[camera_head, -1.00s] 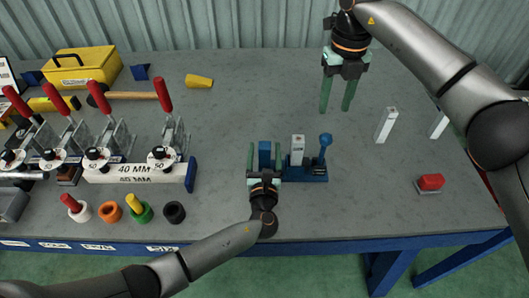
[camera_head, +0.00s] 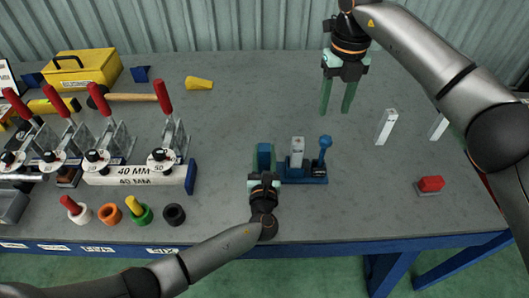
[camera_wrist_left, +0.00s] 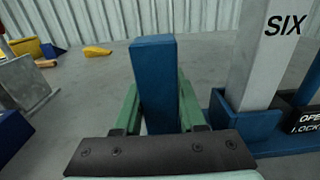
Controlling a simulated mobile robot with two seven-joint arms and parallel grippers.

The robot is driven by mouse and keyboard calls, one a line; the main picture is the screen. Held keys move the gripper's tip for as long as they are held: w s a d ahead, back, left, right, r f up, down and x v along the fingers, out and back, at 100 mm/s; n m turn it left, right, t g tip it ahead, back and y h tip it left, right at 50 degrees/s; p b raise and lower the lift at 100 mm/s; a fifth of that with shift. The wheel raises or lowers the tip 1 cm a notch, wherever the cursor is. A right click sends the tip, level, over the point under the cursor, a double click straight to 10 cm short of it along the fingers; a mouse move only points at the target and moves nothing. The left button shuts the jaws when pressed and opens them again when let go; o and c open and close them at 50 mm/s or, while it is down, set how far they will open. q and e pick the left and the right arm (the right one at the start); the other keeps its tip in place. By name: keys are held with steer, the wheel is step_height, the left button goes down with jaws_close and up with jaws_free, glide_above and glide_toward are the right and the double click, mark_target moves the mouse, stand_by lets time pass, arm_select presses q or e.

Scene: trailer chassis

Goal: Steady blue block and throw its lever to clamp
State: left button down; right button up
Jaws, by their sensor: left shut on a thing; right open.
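The blue block has a low base (camera_head: 305,174), an upright blue post (camera_head: 264,155) at its left end and a blue ball-topped lever (camera_head: 325,148) standing near upright at its right end. A pale upright bar (camera_head: 297,151) stands in the block between them; the left wrist view shows "SIX" on it (camera_wrist_left: 268,55). My left gripper (camera_head: 264,164) is shut on the post, its green fingers on either side of the post in the left wrist view (camera_wrist_left: 155,80). My right gripper (camera_head: 337,108) is open and empty, above and behind the block.
A white-fronted rail (camera_head: 135,175) with red-handled clamps stands to the left. Several coloured rings, including a black one (camera_head: 174,213), lie near the front edge. Two pale bars, one of them (camera_head: 386,126) nearer, and a red button (camera_head: 430,184) are at right. Table around the block is clear.

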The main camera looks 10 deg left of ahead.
stand_by(0.6)
steer(key=shift+s+a, duration=0.15)
steer(key=shift+c, duration=1.4)
steer(key=s+a+n, duration=0.1)
steer(key=s+a+n+t+h, duration=0.1)
steer(key=s+a+r+n, duration=0.1)
steer(key=s, duration=0.1)
steer(key=shift+a+t, duration=0.4)
jaws_close()
steer(key=shift+s+a+f+n+t+h, duration=0.1)
steer(key=shift+s+a+n+t+h, duration=0.25)
steer(key=shift+s, duration=0.5)
steer(key=shift+s+a+f+n+t+h, duration=0.15)
steer(key=shift+s+a+n, duration=0.3)
steer(key=shift+s, duration=0.45)
steer(key=shift+s+a+f+n+t+h, duration=0.1)
steer(key=shift+s+a+n+t, duration=0.35)
steer(key=shift+s, duration=0.4)
steer(key=shift+d, duration=0.1)
